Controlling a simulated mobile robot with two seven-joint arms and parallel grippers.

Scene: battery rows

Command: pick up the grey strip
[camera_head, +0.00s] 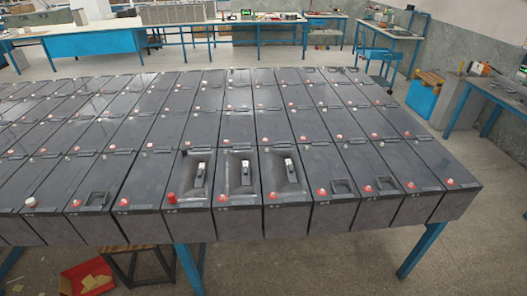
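Neither of my grippers is in the camera_head view. Three front-row batteries have sunken recesses, and each holds a small narrow grey piece with a pale end: a left one (200,174), a middle one (245,172) and a right one (290,169). They are too small to tell whether one of them is the grey strip. No other loose grey strip can be made out.
Rows of dark grey batteries (205,127) with red caps cover a blue-legged table (190,268). A red bin (86,278) and a dark stool (138,266) stand below its front left. Workbenches (95,42) line the back.

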